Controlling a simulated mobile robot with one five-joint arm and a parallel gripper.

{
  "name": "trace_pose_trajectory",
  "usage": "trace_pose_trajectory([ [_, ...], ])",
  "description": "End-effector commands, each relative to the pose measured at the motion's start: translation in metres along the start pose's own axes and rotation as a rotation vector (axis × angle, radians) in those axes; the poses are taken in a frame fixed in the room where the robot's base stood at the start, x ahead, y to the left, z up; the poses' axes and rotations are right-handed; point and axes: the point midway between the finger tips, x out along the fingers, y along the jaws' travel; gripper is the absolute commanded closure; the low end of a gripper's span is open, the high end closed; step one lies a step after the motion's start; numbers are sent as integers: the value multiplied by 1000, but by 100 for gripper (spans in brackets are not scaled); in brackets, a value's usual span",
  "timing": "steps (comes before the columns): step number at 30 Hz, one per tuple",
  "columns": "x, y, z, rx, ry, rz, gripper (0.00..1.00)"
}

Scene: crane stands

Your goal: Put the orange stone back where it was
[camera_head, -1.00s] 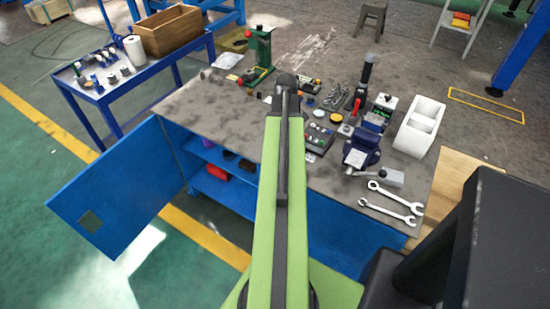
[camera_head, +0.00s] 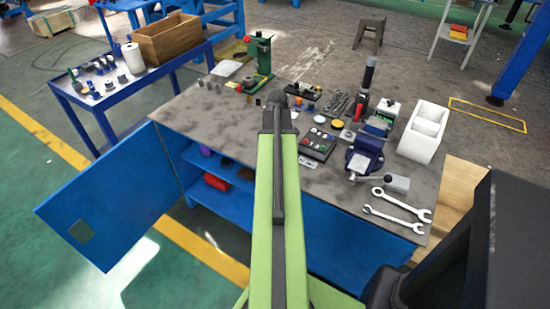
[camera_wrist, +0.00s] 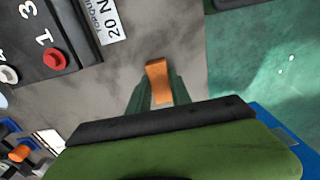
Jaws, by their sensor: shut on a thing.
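The orange stone (camera_wrist: 158,82) shows in the wrist view as a small orange block between the two fingertips. My gripper (camera_wrist: 157,92) is shut on it, above the grey bench top. In the head view my own arm hides the gripper and the stone. A black panel with white numbers and a red knob (camera_wrist: 55,59) lies to the upper left in the wrist view. In the head view a black panel with coloured knobs (camera_head: 317,143) lies on the bench (camera_head: 215,118), right of my arm.
A blue vise (camera_head: 364,156), two wrenches (camera_head: 398,205) and a white bin (camera_head: 423,133) occupy the bench's right side. A green press (camera_head: 259,58) stands at the back. The bench's left front is mostly clear. A blue cabinet door (camera_head: 110,198) stands open at left.

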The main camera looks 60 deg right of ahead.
Motion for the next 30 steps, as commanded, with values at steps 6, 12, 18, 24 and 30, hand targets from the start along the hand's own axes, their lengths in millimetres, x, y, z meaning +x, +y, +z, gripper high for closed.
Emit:
trace_pose_trajectory([
  [6, 1, 0, 0, -1, 0, 0, 53],
  [12, 1, 0, 0, -1, 0, 0, 53],
  [18, -5, 0, 0, -1, 0, 0, 53],
  [24, -34, 0, -1, -1, 0, 0, 53],
  [30, -79, -1, -1, -2, 0, 0, 53],
])
